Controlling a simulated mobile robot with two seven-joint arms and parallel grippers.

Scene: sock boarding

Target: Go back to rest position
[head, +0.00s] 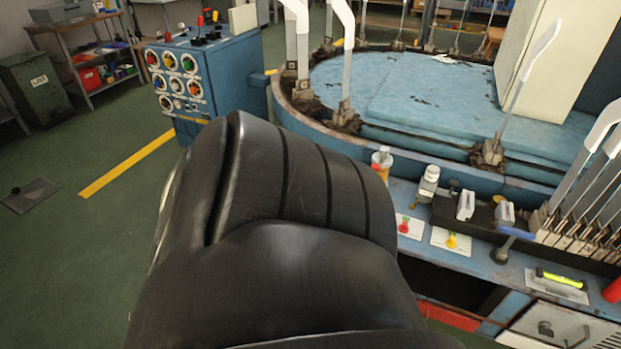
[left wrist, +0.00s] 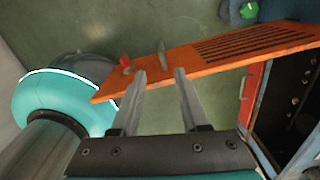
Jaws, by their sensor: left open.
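My left gripper (left wrist: 160,75) shows in the left wrist view. Its two fingers are apart with nothing between them. An orange panel (left wrist: 215,55) with dark slots lies beyond the fingertips; I cannot tell how far away it is. Neither gripper shows in the head view, where a large black link of my own arm fills the middle foreground. The blue workbench (head: 512,272) and the round blue machine table (head: 420,95) with upright sock boards (head: 344,45) stand beyond that link. My right gripper is not visible.
A blue control cabinet (head: 240,80) stands at the back left. A shelf (head: 95,60) and a green bin (head: 37,85) stand farther left. The bench holds bottles, a dark tray and several white boards (head: 600,150). Green floor at left is mostly clear, with a dark mat (head: 30,193).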

